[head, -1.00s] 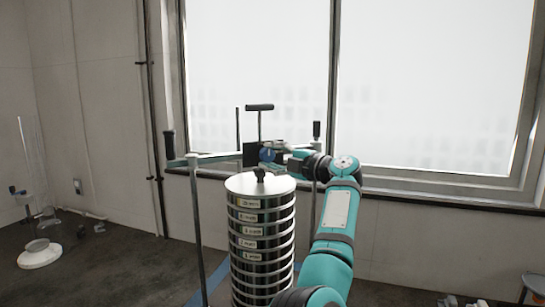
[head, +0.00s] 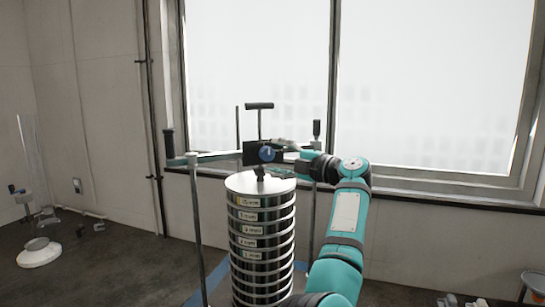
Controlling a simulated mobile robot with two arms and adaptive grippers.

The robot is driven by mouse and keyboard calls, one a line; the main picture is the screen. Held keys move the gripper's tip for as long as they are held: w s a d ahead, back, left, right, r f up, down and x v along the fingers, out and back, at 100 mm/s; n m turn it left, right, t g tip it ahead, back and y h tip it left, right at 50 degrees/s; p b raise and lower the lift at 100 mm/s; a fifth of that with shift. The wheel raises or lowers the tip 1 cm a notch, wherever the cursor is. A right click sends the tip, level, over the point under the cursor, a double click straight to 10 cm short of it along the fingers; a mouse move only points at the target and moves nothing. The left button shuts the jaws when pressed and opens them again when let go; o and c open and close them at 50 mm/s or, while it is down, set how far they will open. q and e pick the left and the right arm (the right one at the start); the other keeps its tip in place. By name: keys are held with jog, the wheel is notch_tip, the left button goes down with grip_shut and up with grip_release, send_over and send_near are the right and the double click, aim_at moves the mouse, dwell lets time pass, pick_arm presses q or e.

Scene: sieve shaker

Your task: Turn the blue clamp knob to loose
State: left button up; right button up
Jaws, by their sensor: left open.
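The blue clamp knob (head: 267,155) shows in the head view above the sieve stack, in front of a dark block (head: 249,152) on the shaker's crossbar. A small pale mark shows on its face. My left gripper (head: 284,155) is just right of the knob, pointing left. Its jaws are open, with one finger above and one below. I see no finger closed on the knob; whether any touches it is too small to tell. My right gripper is not in view.
The sieve stack (head: 262,230) stands below the knob. Upright rods (head: 196,230) and a black T-handle (head: 259,106) rise around it. A window (head: 430,90) is behind. A glass-tube stand (head: 39,253) is at the far left.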

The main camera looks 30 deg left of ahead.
pick_arm(q)
jog(key=d, duration=0.5)
jog(key=shift+s+d, duration=0.2)
jog(key=shift+s, duration=0.2)
jog(key=shift+a, duration=0.1)
